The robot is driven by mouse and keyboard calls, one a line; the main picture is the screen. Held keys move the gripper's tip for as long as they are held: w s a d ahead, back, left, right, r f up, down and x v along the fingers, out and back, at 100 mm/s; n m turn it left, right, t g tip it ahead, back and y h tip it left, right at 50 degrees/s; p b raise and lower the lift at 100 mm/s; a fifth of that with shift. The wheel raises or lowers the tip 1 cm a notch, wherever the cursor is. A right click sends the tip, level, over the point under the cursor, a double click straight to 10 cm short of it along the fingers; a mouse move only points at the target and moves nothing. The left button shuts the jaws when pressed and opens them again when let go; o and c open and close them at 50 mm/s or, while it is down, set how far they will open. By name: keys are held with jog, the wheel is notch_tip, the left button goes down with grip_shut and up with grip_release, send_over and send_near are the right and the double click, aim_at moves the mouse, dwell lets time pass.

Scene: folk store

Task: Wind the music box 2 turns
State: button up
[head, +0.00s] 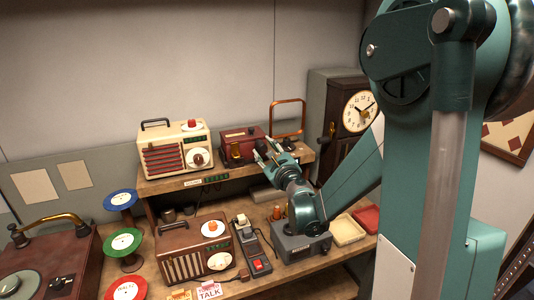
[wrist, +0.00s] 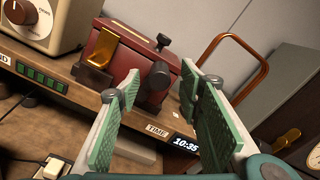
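A dark red box, which looks like the music box (head: 234,134), stands on the raised wooden shelf, with a gold piece on its front. In the wrist view the red box (wrist: 172,60) shows two dark round knobs, one on top and a larger knob (wrist: 157,78) at its right end. My gripper (head: 266,153) is at the right of the box. In the wrist view my gripper (wrist: 160,84) is open and empty, its green-padded fingers wide apart. The larger knob appears between the fingertips; I cannot tell whether it is beyond them.
A cream radio (head: 178,150) stands left of the box on the shelf. A copper-coloured frame (head: 288,102) rises behind at the right, near a dark clock (head: 359,111). Below are a brown radio (head: 190,262) and a switch unit (head: 252,246). Open air lies above the shelf.

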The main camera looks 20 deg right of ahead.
jog(key=shift+w, duration=1.45)
jog(key=shift+w, duration=0.15)
jog(key=shift+c, duration=0.4)
jog(key=c, duration=0.7)
jog(key=shift+c, duration=0.2)
